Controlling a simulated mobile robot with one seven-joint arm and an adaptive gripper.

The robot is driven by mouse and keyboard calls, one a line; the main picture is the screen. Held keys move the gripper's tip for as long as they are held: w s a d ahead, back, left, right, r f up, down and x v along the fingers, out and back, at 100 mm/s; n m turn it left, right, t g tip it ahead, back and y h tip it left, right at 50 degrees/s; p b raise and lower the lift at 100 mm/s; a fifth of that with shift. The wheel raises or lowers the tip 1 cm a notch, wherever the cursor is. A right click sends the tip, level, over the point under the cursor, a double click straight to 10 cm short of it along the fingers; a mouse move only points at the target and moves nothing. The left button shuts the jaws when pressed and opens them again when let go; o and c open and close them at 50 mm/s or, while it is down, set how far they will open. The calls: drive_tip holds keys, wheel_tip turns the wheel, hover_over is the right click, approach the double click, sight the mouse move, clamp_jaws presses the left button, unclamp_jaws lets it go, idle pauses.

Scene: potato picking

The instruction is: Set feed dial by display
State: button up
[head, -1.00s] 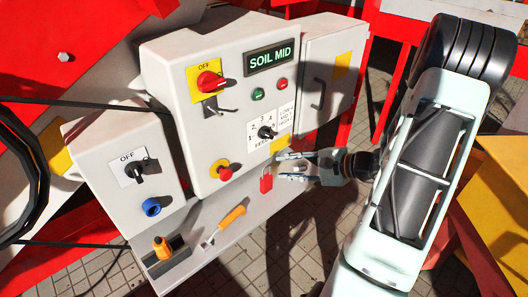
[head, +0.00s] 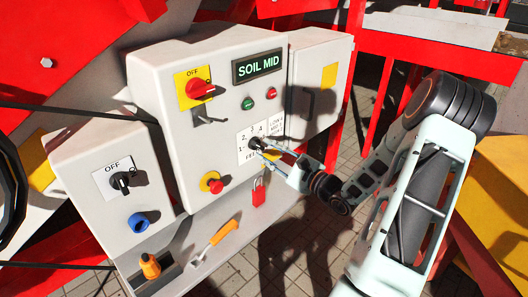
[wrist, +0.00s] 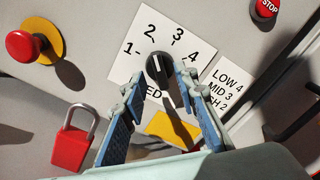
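The feed dial is a black knob (head: 255,143) on a white plate numbered 1 to 4 on the grey control box; it also shows in the wrist view (wrist: 158,66). Its pale mark is small, and I cannot tell surely which number it points at. The display (head: 258,66) reads SOIL MID. A label (wrist: 225,87) beside the dial reads LOW 4, MID 3 and, partly hidden, 2 on its last line. My gripper (wrist: 160,76) is open, its fingertips on either side of the knob with small gaps visible. It also shows in the head view (head: 268,150).
A red mushroom button (head: 211,183) and a red padlock (head: 259,192) are close below the dial. A red switch (head: 199,88) and green and red buttons are above. An orange-handled tool (head: 222,233) lies on the lower ledge.

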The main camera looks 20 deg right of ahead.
drive_tip(key=shift+x, duration=0.95)
drive_tip(key=shift+c, duration=0.5)
clamp_jaws()
drive_tip(key=shift+r+p, duration=0.1)
drive_tip(key=shift+p, duration=0.2)
drive_tip(key=m+p, duration=0.3)
drive_tip(key=shift+r+m, duration=0.1)
drive_tip(key=shift+m, duration=0.3)
drive_tip(key=m+p, duration=0.4)
drive_tip(key=shift+m, duration=0.4)
drive_tip(key=shift+f, duration=0.2)
